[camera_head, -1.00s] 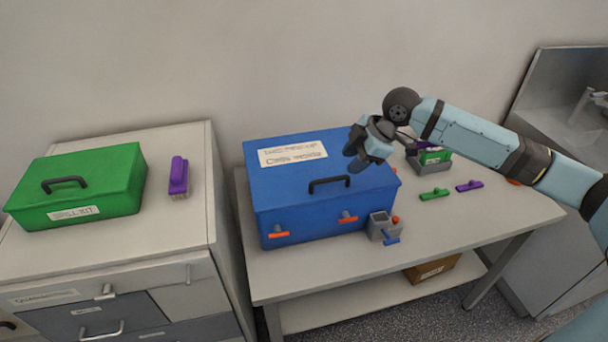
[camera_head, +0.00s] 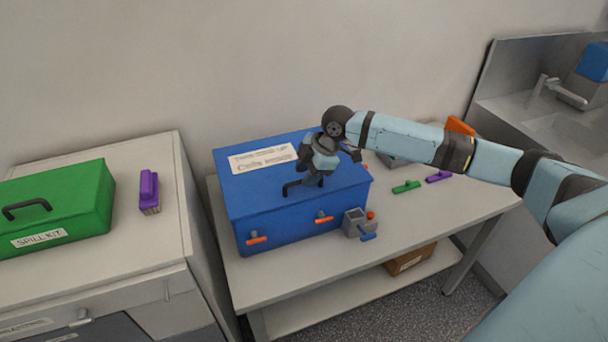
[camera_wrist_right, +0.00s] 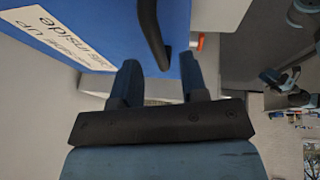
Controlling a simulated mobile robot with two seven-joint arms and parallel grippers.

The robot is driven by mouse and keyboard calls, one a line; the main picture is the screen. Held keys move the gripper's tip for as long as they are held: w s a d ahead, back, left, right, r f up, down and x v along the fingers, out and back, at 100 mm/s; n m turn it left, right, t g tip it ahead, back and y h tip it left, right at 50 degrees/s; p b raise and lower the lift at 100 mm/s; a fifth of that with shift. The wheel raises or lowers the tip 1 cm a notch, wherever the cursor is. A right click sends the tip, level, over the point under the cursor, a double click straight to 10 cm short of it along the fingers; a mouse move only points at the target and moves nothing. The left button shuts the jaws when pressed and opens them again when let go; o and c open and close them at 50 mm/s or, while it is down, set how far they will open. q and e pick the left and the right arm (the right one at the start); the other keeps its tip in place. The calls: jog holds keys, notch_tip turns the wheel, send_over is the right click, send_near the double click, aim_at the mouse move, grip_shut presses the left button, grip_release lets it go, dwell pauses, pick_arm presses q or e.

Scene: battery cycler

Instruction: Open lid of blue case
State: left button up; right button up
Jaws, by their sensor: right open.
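The blue case (camera_head: 280,222) stands on the table with its lid shut. Its lid carries a white label (camera_head: 263,158) and a black handle (camera_head: 291,189). Two orange latches, left (camera_head: 257,240) and right (camera_head: 324,219), sit on the front face. My right gripper (camera_head: 314,182) is over the lid, right at the handle, and covers part of it. In the right wrist view my right gripper (camera_wrist_right: 159,66) has its fingers apart, and the handle (camera_wrist_right: 152,35) lies ahead between the fingertips. I cannot tell whether they touch it. My left gripper is not in view.
A grey holder (camera_head: 354,225) with a blue piece stands by the case's front right corner. Green (camera_head: 406,187) and purple (camera_head: 439,176) pieces lie further right. A green spill kit (camera_head: 75,215) and a purple brush (camera_head: 149,190) sit on the left cabinet. A sink is far right.

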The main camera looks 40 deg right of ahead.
jog(key=shift+w+a+f, duration=0.2)
jog(key=shift+a+f, duration=0.1)
jog(key=shift+f, duration=0.35)
grip_shut()
